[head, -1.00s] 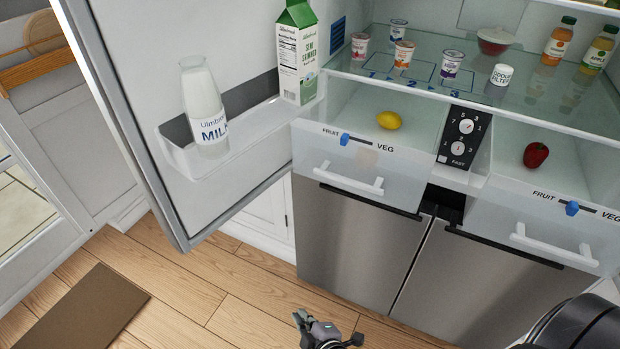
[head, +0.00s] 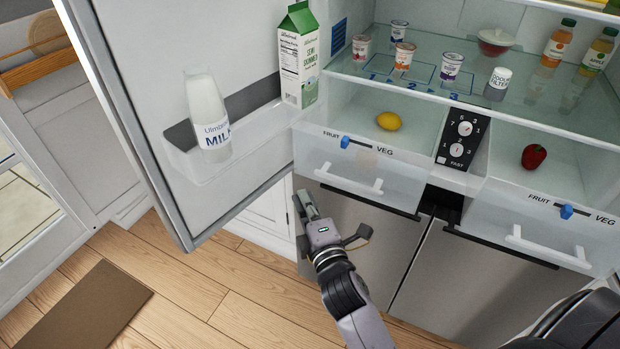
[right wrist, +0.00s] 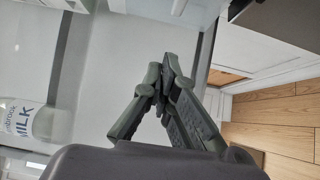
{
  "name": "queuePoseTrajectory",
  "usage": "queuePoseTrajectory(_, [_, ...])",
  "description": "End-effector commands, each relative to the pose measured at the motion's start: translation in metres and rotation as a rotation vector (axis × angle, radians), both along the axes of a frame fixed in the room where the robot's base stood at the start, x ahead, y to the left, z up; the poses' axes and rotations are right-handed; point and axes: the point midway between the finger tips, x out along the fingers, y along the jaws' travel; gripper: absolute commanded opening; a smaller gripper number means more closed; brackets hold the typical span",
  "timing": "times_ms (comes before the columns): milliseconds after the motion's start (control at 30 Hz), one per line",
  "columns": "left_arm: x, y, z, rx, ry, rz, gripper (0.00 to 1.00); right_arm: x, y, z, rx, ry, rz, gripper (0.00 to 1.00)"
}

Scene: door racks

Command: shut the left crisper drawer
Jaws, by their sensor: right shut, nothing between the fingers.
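The left crisper drawer (head: 340,164) is a clear bin with a white bar handle (head: 348,180) and a blue slider. Its front stands forward of the glass shelf above, and a lemon (head: 389,121) shows inside it. My right gripper (head: 304,203) is shut and empty, below and left of the drawer handle, beside the lower steel door. It does not visibly touch the drawer. In the right wrist view its closed fingertips (right wrist: 165,72) are in front of the open fridge door's inside. My left gripper is not in view.
The open fridge door (head: 130,60) stands at left, with a milk bottle (head: 207,118) and a carton (head: 298,58) in its bin. The right crisper drawer (head: 550,222) and a dial panel (head: 462,138) are to the right.

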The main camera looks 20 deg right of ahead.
Motion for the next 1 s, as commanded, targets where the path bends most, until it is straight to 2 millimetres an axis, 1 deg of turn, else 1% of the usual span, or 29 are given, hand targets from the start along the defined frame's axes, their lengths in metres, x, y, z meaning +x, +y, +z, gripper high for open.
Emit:
queuePoseTrajectory(33, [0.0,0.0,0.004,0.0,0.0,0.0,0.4,0.012,-0.001,0.003,-0.002,-0.002,0.0,0.0])
queuePoseTrajectory(100, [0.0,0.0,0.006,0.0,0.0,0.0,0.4,0.025,-0.002,0.003,-0.001,-0.002,0.0,0.0])
queuePoseTrajectory(200, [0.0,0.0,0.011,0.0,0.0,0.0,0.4,0.034,-0.017,0.002,-0.003,0.0,-0.001,0.0])
queuePoseTrajectory(300, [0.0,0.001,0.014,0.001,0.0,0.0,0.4,0.041,-0.025,0.001,-0.001,0.001,0.001,0.0])
queuePoseTrajectory(500, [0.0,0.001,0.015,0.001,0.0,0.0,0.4,0.047,-0.032,-0.001,0.002,0.001,0.001,0.0])
queuePoseTrajectory(867, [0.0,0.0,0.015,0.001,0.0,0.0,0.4,0.047,-0.033,-0.001,0.002,0.001,0.001,0.0])
queuePoseTrajectory(1000, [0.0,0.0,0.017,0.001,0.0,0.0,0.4,0.053,-0.04,0.001,-0.002,-0.001,0.0,0.0])
